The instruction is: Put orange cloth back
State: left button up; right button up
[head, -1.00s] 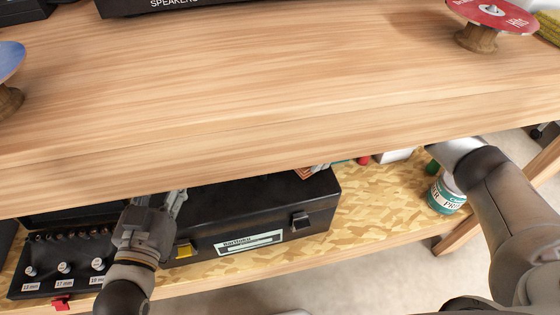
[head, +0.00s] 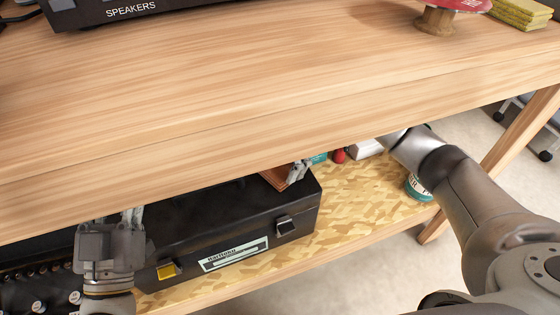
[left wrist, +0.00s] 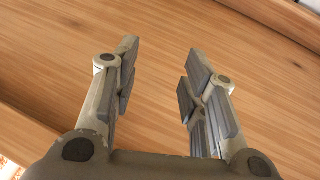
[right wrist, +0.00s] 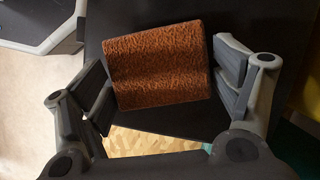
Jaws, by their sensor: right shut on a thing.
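The orange cloth (right wrist: 160,65) is a rust-coloured, rough, folded piece. In the right wrist view it sits between the two fingers of my right gripper (right wrist: 165,85), which is shut on it. In the head view the cloth (head: 277,178) and the tips of my right gripper (head: 298,171) show just under the table edge, at the back right of the black toolbox (head: 235,225). I cannot tell whether the cloth touches the lid. My left gripper (head: 125,215) is at the table's front edge. In the left wrist view (left wrist: 160,75) its fingers are apart and empty, facing wood.
The wooden tabletop (head: 260,100) overhangs the lower shelf (head: 345,205) and hides its back. A socket set (head: 40,285) lies at the left. A teal-labelled container (head: 417,187) and a red item (head: 339,156) stand near my right arm. A table leg (head: 525,130) is at the right.

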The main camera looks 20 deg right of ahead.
jog(key=shift+f, duration=0.15)
jog(key=o, duration=0.8)
pick_arm(q)
jog(key=shift+s+r+t, duration=0.25)
jog(key=shift+r+t, duration=0.05)
jog(key=shift+r, duration=0.1)
